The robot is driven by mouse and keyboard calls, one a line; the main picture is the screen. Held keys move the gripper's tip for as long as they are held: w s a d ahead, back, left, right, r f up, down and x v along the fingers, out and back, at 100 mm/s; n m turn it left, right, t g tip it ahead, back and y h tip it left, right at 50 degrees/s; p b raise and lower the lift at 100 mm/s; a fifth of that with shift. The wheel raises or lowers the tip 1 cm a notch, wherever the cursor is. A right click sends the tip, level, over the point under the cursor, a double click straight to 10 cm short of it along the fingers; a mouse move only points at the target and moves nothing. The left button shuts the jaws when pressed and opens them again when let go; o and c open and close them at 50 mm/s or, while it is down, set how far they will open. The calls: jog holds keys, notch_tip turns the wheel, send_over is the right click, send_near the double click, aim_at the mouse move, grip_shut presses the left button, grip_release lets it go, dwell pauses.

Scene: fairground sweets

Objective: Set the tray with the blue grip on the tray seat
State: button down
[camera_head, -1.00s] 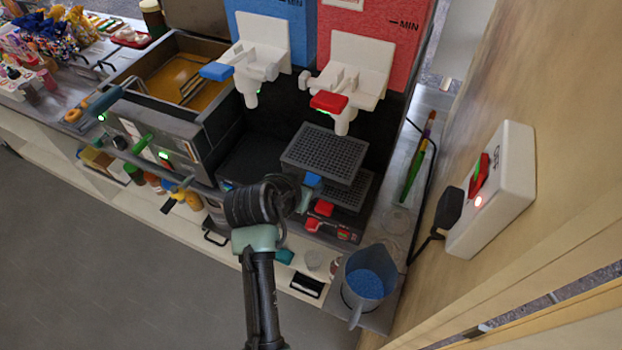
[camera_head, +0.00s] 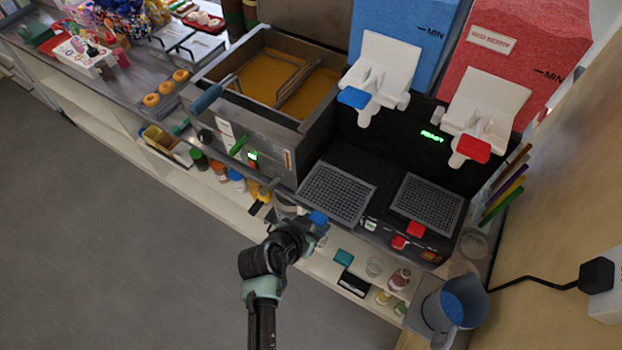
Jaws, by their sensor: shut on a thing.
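The grey grated tray (camera_head: 338,192) has a blue grip (camera_head: 318,217) at its front edge. My gripper (camera_head: 314,227) is shut on the blue grip, with the fingers mostly hidden behind my wrist. The tray lies roughly level over the left side of the black machine, in front of and below the blue-lever tap (camera_head: 378,75). The tray seat is hidden under the tray, and I cannot tell whether the tray touches it or hovers over it.
A similar tray (camera_head: 428,201) with a red grip (camera_head: 415,229) sits to the right. The fryer (camera_head: 290,150) stands close on the left. A jug (camera_head: 440,312) of blue stuff stands at the right front. Open floor (camera_head: 120,240) lies at the left front.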

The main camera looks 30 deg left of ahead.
aim_at(334, 196)
jog(key=w+b, duration=0.1)
jog(key=w, duration=0.2)
jog(key=w+b, duration=0.1)
jog(key=w, duration=0.1)
jog(key=w+f+b, duration=0.1)
jog(key=w, duration=0.2)
jog(key=shift+w+b, duration=0.35)
jog(key=shift+b, duration=0.05)
jog(key=shift+b+x, duration=0.9)
jog(key=shift+b, duration=0.1)
jog(key=shift+b+x, duration=1.2)
jog(key=shift+b, duration=0.1)
jog(key=shift+d, duration=0.1)
jog(key=shift+f, duration=0.1)
jog(key=shift+c, duration=1.3)
grip_release()
jog(key=shift+s, duration=0.15)
